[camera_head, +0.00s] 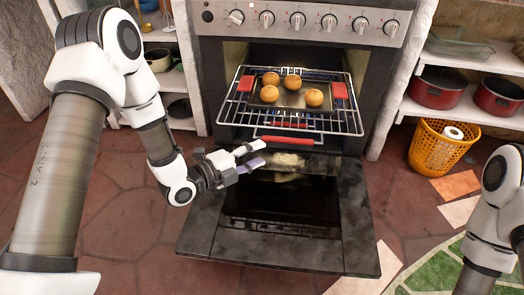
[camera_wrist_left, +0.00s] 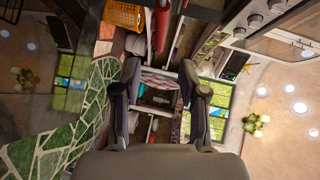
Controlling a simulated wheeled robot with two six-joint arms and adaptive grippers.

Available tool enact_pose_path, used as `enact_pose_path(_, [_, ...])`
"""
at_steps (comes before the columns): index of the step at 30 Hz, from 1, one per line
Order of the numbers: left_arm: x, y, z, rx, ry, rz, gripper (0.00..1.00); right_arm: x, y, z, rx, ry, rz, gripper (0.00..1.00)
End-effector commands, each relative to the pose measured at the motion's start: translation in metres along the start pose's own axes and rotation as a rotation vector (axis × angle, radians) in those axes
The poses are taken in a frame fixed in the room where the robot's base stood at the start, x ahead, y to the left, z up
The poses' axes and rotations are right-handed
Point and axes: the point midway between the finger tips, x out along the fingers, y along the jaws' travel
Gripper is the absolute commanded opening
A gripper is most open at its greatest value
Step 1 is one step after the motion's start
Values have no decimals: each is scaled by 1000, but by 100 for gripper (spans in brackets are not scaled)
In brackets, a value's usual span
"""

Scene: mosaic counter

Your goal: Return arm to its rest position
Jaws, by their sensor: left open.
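My left arm (camera_head: 157,140) comes in from the left and bends down toward the oven. My left gripper (camera_head: 256,156) is open and empty above the hinge side of the lowered oven door (camera_head: 225,248), in front of the pulled-out rack. In the left wrist view its two fingers (camera_wrist_left: 160,88) stand apart with nothing between them. The wire rack (camera_head: 238,112) holds a baking tray (camera_head: 292,101) with red grips and several round brown buns (camera_head: 292,82). Part of my right arm (camera_head: 492,215) shows at the right edge; its gripper is out of the picture.
The oven (camera_head: 215,60) has a row of knobs above its opening. Shelves with red pots (camera_head: 438,88) stand on the right, above an orange basket (camera_head: 428,150). Shelves (camera_head: 165,80) also stand on the left. Tiled floor (camera_head: 135,235) is clear left of the door.

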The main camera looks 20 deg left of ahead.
Motion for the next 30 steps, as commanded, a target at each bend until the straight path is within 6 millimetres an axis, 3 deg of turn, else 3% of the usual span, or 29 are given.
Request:
enact_pose_path(11, [-1, 8, -1, -9, 1, 17, 42, -2, 0, 0, 0, 0, 0, 44])
enact_pose_path(14, [-5, 42, -19, -35, 27, 99, 42, -9, 0, 0, 0, 0, 0, 44])
enact_pose_path(16, [-18, 86, -34, -87, 2, 226, 42, -15, 0, 0, 0, 0, 0, 44])
enact_pose_path(19, [-58, 163, -51, -342, -144, 502, 42, -22, 0, 0, 0, 0, 0, 44])
enact_pose_path(22, [-115, 224, -64, -697, -422, 742, 42, -26, 0, 0, 0, 0, 0, 44])
enact_pose_path(25, [-169, 256, -72, -1009, -751, 855, 42, -27, 0, 0, 0, 0, 0, 44])
enact_pose_path(30, [-225, 272, -78, -1392, -1239, 808, 42, -26, 0, 0, 0, 0, 0, 44])
